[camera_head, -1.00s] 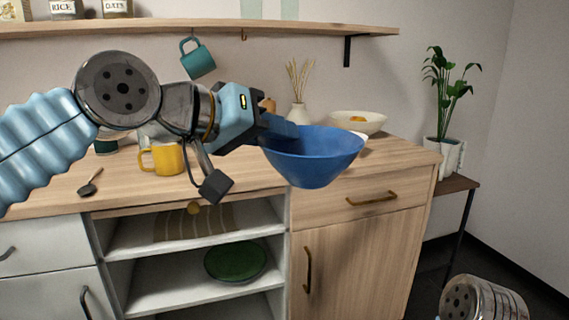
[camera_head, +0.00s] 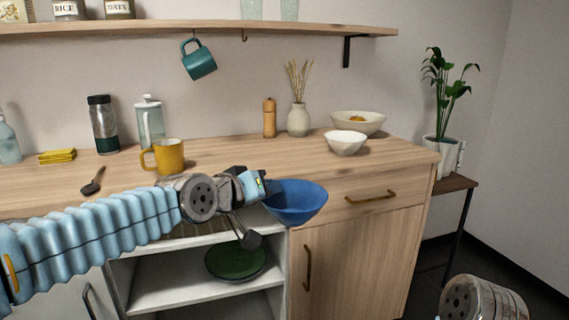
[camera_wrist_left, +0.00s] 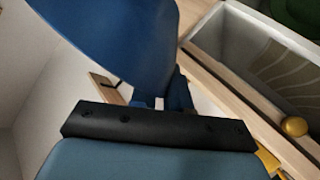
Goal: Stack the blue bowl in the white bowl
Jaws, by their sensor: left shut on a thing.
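My left gripper (camera_head: 264,187) is shut on the rim of the blue bowl (camera_head: 298,205), at the bowl's left side. The blue bowl is held roughly upright in front of the cabinet, overlapping the counter's front edge in the head view. The left wrist view shows part of the blue bowl (camera_wrist_left: 120,38) close up beyond the gripper. The small white bowl (camera_head: 346,146) stands upright on the counter, behind and to the right of the blue bowl, apart from it. It looks empty, though its inside is only partly seen.
A larger cream bowl (camera_head: 372,125) with something yellow in it stands just behind the white bowl. A vase (camera_head: 298,121) and a pepper mill (camera_head: 269,119) stand to the left. A yellow mug (camera_head: 168,156) is farther left. The counter before the white bowl is clear.

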